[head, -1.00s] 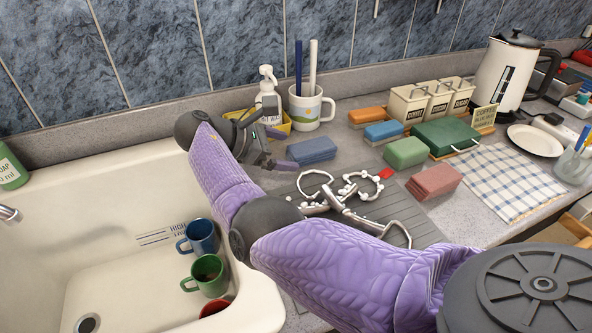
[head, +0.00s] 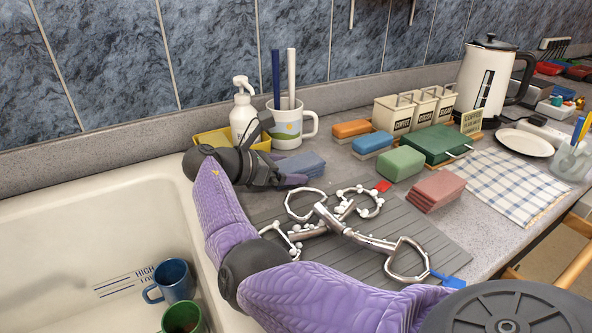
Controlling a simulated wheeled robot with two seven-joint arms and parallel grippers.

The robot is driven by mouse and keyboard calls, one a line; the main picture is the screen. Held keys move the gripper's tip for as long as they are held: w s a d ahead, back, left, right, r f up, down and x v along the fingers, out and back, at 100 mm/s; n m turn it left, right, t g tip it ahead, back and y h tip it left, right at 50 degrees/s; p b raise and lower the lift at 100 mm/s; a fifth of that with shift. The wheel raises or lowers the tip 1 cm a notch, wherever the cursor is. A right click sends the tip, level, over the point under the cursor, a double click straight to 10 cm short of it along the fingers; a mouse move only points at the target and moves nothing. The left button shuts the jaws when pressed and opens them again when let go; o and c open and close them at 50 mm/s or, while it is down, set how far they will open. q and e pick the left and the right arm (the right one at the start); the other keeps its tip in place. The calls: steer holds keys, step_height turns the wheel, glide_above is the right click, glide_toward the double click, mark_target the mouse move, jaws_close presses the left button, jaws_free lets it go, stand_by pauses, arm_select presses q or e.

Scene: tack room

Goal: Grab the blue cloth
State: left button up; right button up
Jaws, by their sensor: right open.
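A folded blue cloth (head: 304,163) lies on the counter by the sink's back right corner, left of the other folded pieces. My left gripper is out of view.
A mug with two sticks (head: 293,127), a pump bottle (head: 242,113) and a yellow tray (head: 212,137) stand behind the gripper. Metal bits (head: 340,225) lie on the ridged drainboard (head: 440,240) in front. Green (head: 400,163) and pink (head: 436,190) folded pieces lie right.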

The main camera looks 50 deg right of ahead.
steer(key=c, duration=1)
